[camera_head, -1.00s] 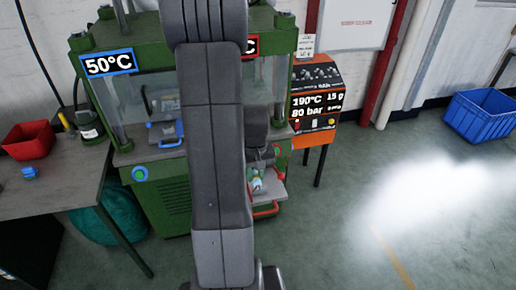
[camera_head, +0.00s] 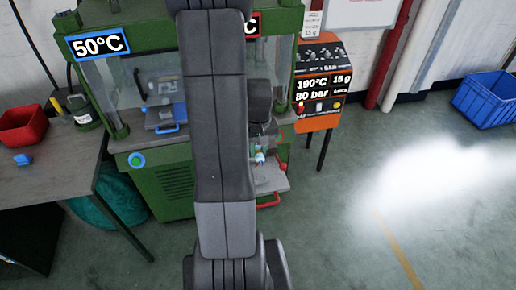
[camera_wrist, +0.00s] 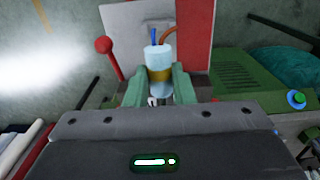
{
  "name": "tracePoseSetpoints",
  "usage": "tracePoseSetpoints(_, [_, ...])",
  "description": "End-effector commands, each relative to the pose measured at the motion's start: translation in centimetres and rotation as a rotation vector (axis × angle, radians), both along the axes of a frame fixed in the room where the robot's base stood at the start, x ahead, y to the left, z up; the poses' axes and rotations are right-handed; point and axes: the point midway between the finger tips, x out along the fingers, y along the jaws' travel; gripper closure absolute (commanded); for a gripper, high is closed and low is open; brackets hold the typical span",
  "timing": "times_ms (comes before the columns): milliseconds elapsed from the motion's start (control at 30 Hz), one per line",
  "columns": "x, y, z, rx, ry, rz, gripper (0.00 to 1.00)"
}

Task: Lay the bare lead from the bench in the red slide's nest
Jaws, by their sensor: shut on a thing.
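My gripper (camera_wrist: 157,86) is shut on the bare lead (camera_wrist: 159,60), a pale cylinder with a brass-coloured band and blue and brown wires at its far end. In the head view the lead (camera_head: 260,158) shows small, just right of my arm, over the red-handled slide (camera_head: 272,181). In the wrist view the slide's grey and red surfaces (camera_wrist: 197,35) lie beyond the lead. I cannot tell whether the lead touches the slide. The nest is hidden.
The green press carries a 50°C sign (camera_head: 98,43) and a blue-handled slide (camera_head: 167,120) at left. A bench (camera_head: 50,185) holds a red bin (camera_head: 22,126) and a small blue part (camera_head: 23,159). A red-knobbed lever (camera_wrist: 104,46) stands left of the lead. A blue crate (camera_head: 488,100) sits far right.

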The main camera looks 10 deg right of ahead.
Motion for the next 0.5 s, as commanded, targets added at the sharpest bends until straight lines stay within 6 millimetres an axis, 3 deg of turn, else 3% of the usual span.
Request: tracePoseSetpoints(500, [0.0, 0.0, -3.7, 0.0, 0.0, 0.0, 1.0])
